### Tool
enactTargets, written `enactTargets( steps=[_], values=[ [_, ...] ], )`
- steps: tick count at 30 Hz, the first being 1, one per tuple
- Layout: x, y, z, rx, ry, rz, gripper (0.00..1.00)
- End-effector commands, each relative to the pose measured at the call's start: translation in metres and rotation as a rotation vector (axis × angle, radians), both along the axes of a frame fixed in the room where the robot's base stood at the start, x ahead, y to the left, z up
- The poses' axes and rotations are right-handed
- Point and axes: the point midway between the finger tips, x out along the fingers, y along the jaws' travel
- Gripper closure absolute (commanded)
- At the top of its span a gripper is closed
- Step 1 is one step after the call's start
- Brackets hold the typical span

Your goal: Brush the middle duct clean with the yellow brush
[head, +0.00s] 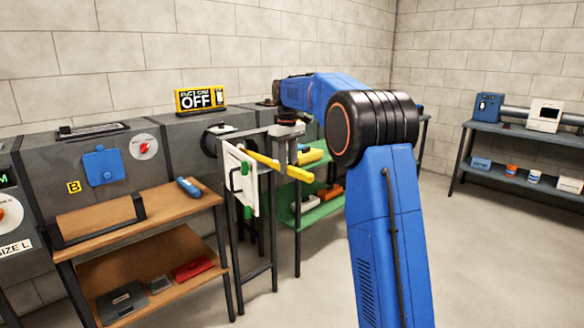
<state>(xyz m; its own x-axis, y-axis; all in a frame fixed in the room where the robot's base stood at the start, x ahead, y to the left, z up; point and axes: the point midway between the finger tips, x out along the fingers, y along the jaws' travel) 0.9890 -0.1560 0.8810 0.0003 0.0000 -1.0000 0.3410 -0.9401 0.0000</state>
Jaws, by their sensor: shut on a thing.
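My gripper (287,150) is over the rack at the middle of the head view, shut on the yellow brush (262,159). Its yellow handle runs slanting through the jaws, from upper left to lower right. I cannot make out the bristle end. A round dark opening with a pale rim (215,131) shows in the grey duct housing (180,133) behind the rack, partly hidden by the rack. I cannot tell from this view which duct is the middle one. The brush appears apart from the opening.
A rack with a white panel (238,178) and green-handled items stands below my gripper. A wooden bench (165,212) is at left, a green shelf (313,212) behind. A sign reading OFF (201,99) tops the housing. Open floor lies right, before another shelf (520,134).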

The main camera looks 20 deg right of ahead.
Motion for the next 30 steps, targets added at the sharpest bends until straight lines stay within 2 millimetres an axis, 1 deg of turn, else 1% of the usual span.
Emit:
enactTargets(
  steps=[3,19,24,30],
  values=[
    [0.010,0.004,0.000,0.000,-0.001,0.001,1.00],
    [0.049,0.018,0.000,0.000,0.000,0.001,1.00],
    [0.055,0.020,0.000,0.000,0.000,0.000,1.00],
    [0.056,0.020,0.000,0.000,0.000,0.000,1.00]
  ],
)
